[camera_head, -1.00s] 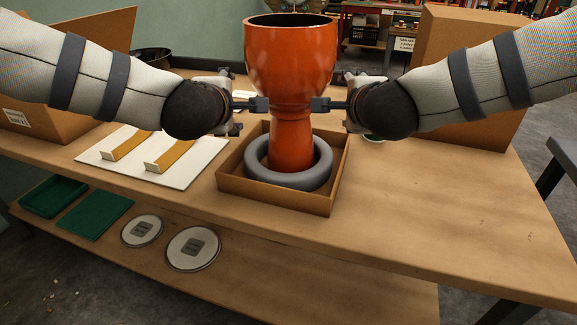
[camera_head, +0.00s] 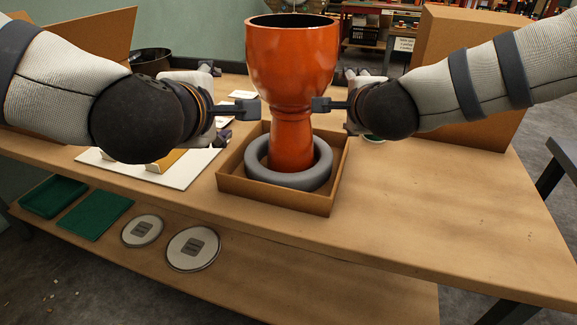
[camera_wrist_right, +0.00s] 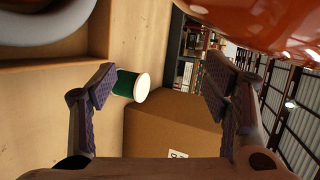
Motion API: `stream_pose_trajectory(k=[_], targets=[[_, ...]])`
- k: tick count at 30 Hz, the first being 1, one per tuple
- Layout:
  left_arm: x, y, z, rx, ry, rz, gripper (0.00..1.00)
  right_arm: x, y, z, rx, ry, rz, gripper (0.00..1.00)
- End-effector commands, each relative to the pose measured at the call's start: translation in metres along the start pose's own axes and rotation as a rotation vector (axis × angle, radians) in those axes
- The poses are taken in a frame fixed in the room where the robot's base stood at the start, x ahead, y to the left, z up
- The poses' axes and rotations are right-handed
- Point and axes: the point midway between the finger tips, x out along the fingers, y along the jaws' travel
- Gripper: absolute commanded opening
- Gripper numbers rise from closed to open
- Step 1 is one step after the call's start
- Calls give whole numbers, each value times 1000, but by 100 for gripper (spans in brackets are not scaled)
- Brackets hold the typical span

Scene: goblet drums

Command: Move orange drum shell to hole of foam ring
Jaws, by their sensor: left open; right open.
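The orange drum shell (camera_head: 291,70) stands upright, its narrow foot inside the hole of the grey foam ring (camera_head: 258,172). The ring lies in a shallow cardboard tray (camera_head: 270,198). The foot's contact below the ring's top is hidden. My left gripper (camera_head: 248,110) is open, just left of the shell's waist with a gap between. My right gripper (camera_head: 322,104) is open at the waist's right side; I cannot tell if it touches. In the right wrist view, my open right gripper (camera_wrist_right: 160,85) is empty between its fingers, with the shell (camera_wrist_right: 270,25) and ring (camera_wrist_right: 45,20) at the top.
A white board with yellow strips (camera_head: 185,172) lies left of the tray. A large cardboard box (camera_head: 475,70) stands at the back right, with a small green-and-white cylinder (camera_wrist_right: 132,85) near it. A dark bowl (camera_head: 150,60) is at the back left. The table's right front is clear.

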Motion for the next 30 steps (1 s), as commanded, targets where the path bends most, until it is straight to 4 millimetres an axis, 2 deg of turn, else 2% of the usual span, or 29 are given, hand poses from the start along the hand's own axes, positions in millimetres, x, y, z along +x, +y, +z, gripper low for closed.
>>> stream_pose_trajectory(k=[5, 8, 15, 18, 22, 30], targets=[[-14, 0, 0, 0, 0, -1, 70, -5, 0, 0, 0, 0, 0, 70], [-14, 0, 0, 0, 1, -1, 70, -25, -1, 0, -1, -2, -2, 70], [-14, 0, 0, 0, 1, -1, 70, -90, -1, 0, 0, -3, -2, 70], [-14, 0, 0, 0, 0, -1, 70, -108, -1, 0, 0, -1, -2, 70], [-14, 0, 0, 0, 0, -1, 70, -119, 0, 0, 0, -1, -1, 70], [-14, 0, 0, 0, 0, -1, 70, -121, 0, 0, 0, 0, 0, 70]])
